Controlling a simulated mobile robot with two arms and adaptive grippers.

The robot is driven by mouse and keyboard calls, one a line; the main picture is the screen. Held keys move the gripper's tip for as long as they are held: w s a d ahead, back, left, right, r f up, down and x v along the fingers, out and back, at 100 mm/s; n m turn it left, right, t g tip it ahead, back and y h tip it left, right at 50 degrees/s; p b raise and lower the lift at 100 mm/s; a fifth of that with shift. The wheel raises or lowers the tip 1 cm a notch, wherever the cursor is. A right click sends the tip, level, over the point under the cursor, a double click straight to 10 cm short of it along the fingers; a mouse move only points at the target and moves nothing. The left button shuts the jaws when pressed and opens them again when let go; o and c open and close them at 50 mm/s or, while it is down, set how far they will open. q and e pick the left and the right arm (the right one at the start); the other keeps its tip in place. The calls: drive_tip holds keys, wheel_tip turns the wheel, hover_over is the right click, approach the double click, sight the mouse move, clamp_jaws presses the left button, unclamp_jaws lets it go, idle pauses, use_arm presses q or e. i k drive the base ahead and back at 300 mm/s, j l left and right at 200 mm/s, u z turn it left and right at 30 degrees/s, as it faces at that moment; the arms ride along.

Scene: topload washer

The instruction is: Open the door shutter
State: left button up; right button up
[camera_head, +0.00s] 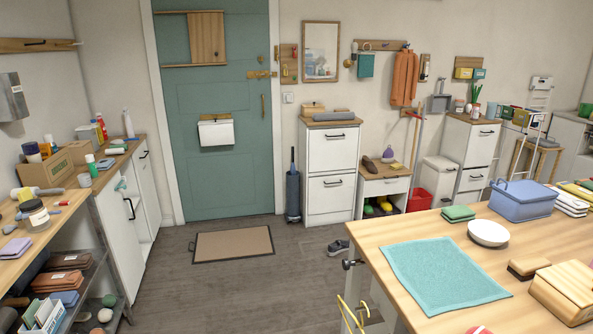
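A teal door (228,110) stands closed in the back wall, left of centre in the head view. The door shutter (207,38) is a small wooden panel high on the door. It sits at the right end of two horizontal wooden rails, an upper rail (170,12) and a lower rail (176,65). Left of the panel, between the rails, the surface looks teal like the door; I cannot tell whether there is an opening behind the panel. Neither of my grippers is in view.
A doormat (233,244) lies before the door on clear floor. A wooden table (390,233) fills the right foreground. A cluttered counter with white cabinets (124,212) runs along the left. A white cabinet (331,160) stands right of the door.

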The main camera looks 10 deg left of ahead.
sight(206, 32)
drive_tip(key=i+j+u, duration=0.25)
drive_tip(key=i+u, duration=0.15)
drive_tip(key=i, duration=0.3)
drive_tip(key=i+u, duration=0.4)
drive_tip(key=i, duration=0.3)
drive_tip(key=i+l+u, duration=0.2)
drive_tip(key=i+u, duration=0.2)
drive_tip(key=i, duration=0.35)
drive_tip(key=i+l+z, duration=0.1)
drive_tip(key=i+z, duration=0.15)
drive_tip(key=i, duration=0.25)
drive_tip(key=i+z, duration=0.25)
drive_tip(key=i, duration=0.2)
drive_tip(key=i+j+z, duration=0.25)
drive_tip(key=i, duration=0.25)
drive_tip(key=i+j+z, duration=0.1)
drive_tip(key=i+z, duration=0.15)
drive_tip(key=i, duration=0.2)
